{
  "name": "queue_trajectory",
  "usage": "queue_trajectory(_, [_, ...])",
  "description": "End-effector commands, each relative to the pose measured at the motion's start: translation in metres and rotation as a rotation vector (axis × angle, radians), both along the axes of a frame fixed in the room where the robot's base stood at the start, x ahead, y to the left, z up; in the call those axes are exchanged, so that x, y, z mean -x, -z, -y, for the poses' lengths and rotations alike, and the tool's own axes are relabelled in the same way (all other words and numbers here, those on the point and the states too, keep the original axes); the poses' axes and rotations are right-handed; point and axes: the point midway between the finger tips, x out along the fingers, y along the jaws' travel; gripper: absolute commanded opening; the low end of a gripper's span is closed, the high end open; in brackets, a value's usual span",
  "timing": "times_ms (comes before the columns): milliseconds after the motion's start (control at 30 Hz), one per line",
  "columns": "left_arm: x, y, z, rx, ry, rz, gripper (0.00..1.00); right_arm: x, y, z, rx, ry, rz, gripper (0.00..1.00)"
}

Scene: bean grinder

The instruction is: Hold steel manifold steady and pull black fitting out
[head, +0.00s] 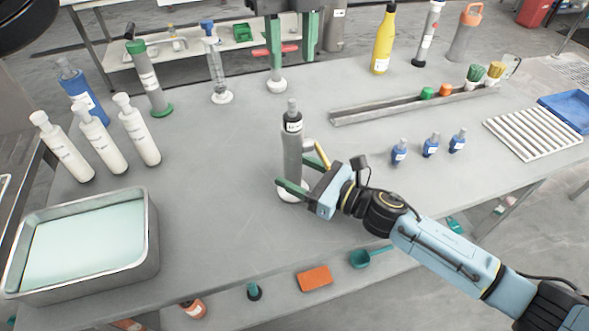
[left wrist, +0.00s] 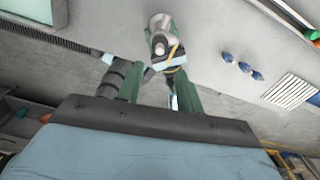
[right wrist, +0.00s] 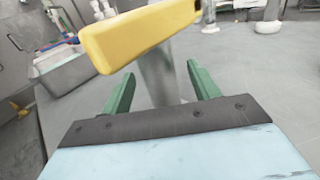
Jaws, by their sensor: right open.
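The steel manifold (head: 291,160) stands upright on a white round base on the table in the head view. The black fitting (head: 292,124) sits at its top, under a grey tip. A yellow handle (head: 322,155) sticks out at its side and crosses the right wrist view (right wrist: 140,36). My right gripper (head: 293,174) is open, its fingers beside the manifold's lower body; contact is unclear. The steel body (right wrist: 160,72) shows between the fingers in the right wrist view. My left gripper (head: 292,62) is open and empty, higher and behind the manifold.
White bottles (head: 100,137) and a steel tray (head: 148,240) stand at left. A long metal trough (head: 390,107), small blue bottles (head: 430,147) and a white rack (head: 532,137) are at right. Tall devices stand along the back edge. Table around the manifold is mostly clear.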

Motion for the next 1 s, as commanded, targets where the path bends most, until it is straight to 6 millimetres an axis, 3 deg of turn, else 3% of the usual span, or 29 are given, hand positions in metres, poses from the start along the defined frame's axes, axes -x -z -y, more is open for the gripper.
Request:
queue_trajectory(433, [0.0001,0.0000,0.0000,0.000,0.000,0.000,0.36,-0.0053,0.0000,-0.0085,0.001,0.000,0.000,0.60])
queue_trajectory(900, [0.0000,0.0000,0.0000,0.000,0.000,0.000,0.36,-0.0052,0.0000,-0.0081,0.001,0.000,-0.001,0.00])
queue_trajectory(1000, [0.0007,0.0028,0.0022,0.007,0.006,-0.003,0.49,-0.0052,0.0000,-0.0081,0.001,0.000,-0.001,0.00])
